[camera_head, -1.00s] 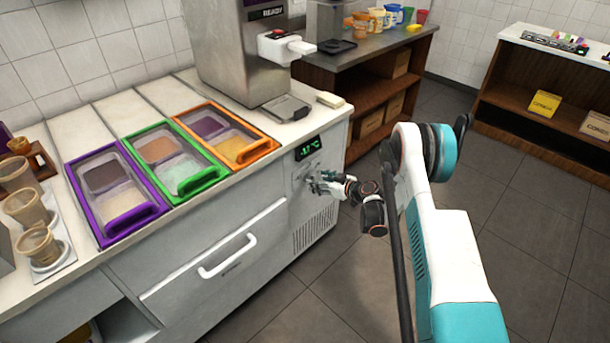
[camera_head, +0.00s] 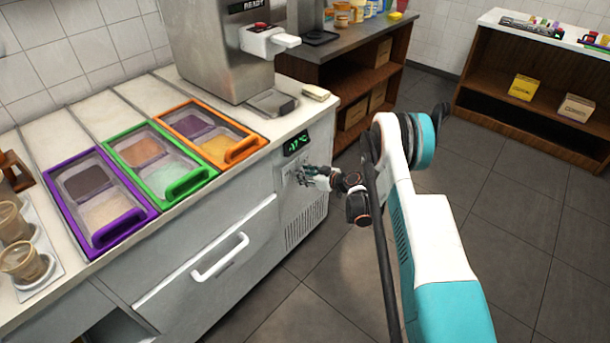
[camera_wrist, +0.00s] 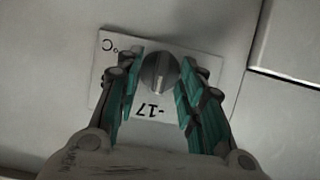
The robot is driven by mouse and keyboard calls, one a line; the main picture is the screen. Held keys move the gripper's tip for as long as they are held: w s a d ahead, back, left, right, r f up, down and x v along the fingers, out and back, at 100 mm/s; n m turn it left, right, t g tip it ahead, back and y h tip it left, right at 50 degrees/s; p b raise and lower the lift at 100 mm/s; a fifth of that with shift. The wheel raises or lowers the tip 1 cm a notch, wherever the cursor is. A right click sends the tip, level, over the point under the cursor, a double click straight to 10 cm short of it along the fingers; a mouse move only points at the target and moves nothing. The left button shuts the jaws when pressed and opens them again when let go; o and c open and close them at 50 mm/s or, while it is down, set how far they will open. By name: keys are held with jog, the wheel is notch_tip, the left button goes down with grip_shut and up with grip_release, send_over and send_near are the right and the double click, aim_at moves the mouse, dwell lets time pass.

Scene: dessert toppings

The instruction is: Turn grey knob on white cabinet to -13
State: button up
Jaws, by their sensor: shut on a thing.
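The white cabinet (camera_head: 185,250) stands along the wall, with a black display (camera_head: 297,143) that reads about -17 °C in green. Below the display, my gripper (camera_head: 306,176) reaches the panel and hides the knob in the head view. In the wrist view, the round grey knob (camera_wrist: 159,72) sits on a pale plate (camera_wrist: 150,112) marked °C and -17, seen upside down. My gripper's teal fingers (camera_wrist: 161,66) stand on both sides of the knob and are shut on it. The knob's ridge points roughly up and down in that view.
A white drawer handle (camera_head: 220,257) juts out left of the panel. Purple, green and orange topping bins (camera_head: 240,150) and a dispenser (camera_head: 215,50) are on the counter above. A wooden shelf unit (camera_head: 350,65) stands behind. The floor at right is open.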

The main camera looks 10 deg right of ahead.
jog(key=shift+w+d+m+g+y, duration=0.15)
jog(key=shift+m+g+y, duration=0.2)
jog(key=shift+m+y, duration=0.65)
jog(key=shift+w+d+m+g+y, duration=0.1)
jog(key=shift+m+g+y, duration=0.35)
jog(key=shift+m, duration=0.95)
jog(key=o, duration=1.1)
jog(key=shift+s, duration=0.1)
jog(key=v, duration=1.2)
jog(key=shift+f, duration=0.1)
